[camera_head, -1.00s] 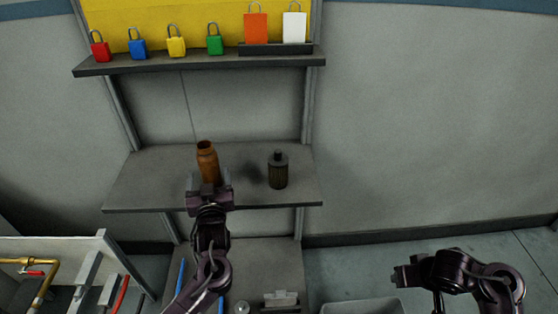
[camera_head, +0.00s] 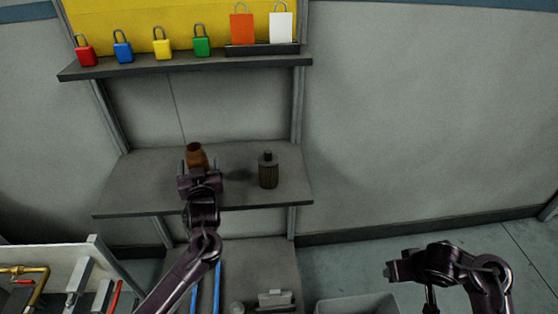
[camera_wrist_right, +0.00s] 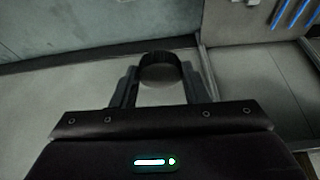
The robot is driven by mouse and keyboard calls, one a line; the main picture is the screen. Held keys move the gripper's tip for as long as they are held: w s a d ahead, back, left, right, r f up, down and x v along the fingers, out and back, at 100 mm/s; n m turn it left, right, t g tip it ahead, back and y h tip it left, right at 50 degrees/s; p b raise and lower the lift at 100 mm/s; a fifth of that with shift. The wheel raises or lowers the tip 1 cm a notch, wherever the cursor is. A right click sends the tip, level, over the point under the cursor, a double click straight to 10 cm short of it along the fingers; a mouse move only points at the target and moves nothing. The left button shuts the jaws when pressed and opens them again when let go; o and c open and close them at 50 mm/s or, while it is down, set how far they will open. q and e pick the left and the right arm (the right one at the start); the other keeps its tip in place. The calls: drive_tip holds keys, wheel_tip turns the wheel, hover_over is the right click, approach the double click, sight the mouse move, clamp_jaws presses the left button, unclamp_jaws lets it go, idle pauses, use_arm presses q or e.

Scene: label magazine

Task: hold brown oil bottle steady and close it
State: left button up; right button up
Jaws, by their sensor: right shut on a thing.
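The brown oil bottle (camera_head: 196,152) stands on the middle shelf in the head view, its neck uncapped and its lower part hidden by my left gripper. My left gripper (camera_head: 199,166) is open, its fingers apart on either side of the bottle in the picture; I cannot tell whether they touch it. My right gripper (camera_head: 390,271) is at the lower right of the head view, away from the shelf. In the right wrist view it is shut on a dark round cap (camera_wrist_right: 160,68).
A dark bottle (camera_head: 268,170) with a black cap stands on the same shelf (camera_head: 135,190), right of the brown one. The upper shelf (camera_head: 190,67) holds coloured padlocks and tags. A grey bin (camera_head: 357,307) is below. The wall side at right is clear.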

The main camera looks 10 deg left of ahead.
use_arm(q)
drive_tip(key=shift+c, duration=0.4)
drive_tip(key=c, duration=1.2)
drive_tip(key=shift+o, duration=0.2)
drive_tip(key=shift+r, duration=0.1)
wheel_tip(320, 180, up, 20)
drive_tip(key=p, duration=0.1)
use_arm(e)
drive_tip(key=shift+r, duration=0.55)
use_arm(q)
drive_tip(key=o, duration=0.5)
drive_tip(key=c, duration=0.7)
drive_tip(key=shift+c, duration=0.3)
